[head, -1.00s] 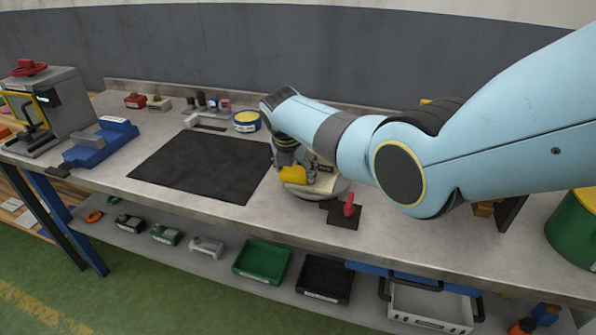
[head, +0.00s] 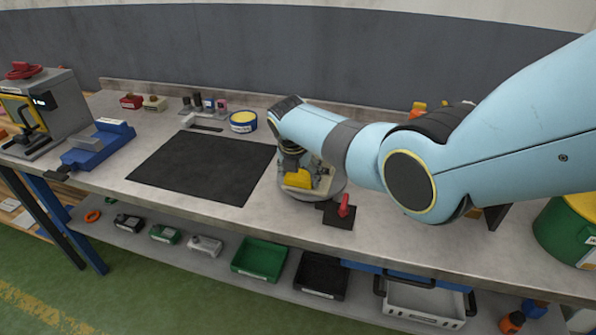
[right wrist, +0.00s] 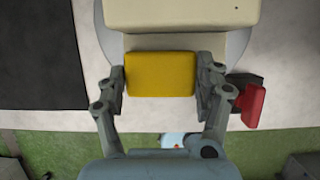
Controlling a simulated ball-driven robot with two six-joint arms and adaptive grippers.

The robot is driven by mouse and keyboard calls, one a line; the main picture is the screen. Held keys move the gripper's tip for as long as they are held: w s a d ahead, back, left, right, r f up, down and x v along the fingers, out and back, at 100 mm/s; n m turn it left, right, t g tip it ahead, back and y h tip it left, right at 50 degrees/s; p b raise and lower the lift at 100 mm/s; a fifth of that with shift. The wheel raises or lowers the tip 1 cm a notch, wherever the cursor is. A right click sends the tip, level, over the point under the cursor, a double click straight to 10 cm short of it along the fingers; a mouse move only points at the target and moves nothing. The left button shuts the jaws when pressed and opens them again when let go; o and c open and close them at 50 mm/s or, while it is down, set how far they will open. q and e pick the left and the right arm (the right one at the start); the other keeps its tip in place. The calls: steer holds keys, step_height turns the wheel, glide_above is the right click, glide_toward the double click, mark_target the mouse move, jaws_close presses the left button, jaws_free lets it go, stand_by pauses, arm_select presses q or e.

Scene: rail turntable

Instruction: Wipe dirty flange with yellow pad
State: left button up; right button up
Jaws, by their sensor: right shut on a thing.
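My right gripper (head: 300,182) is shut on the yellow pad (head: 299,180), over the round turntable (head: 335,186). In the right wrist view the yellow pad (right wrist: 160,74) sits between the two fingers of my gripper (right wrist: 160,80). A cream block-shaped part (right wrist: 185,15) on the grey turntable disc (right wrist: 256,62) lies right beside the pad's far edge. I cannot tell whether the pad touches it. No dirt shows on the visible faces. My arm hides much of the turntable in the head view. My left gripper is not in view.
A red lever (head: 344,205) on a dark plate stands in front of the turntable, and it shows close to the right finger in the right wrist view (right wrist: 250,104). A black mat (head: 200,168) lies left. A yellow-topped blue tin (head: 243,122) stands behind.

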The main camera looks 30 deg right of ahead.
steer(key=shift+s+d+p, duration=0.55)
steer(key=shift+s+d, duration=0.05)
steer(key=shift+r+p, duration=0.35)
steer(key=shift+r, duration=3.35)
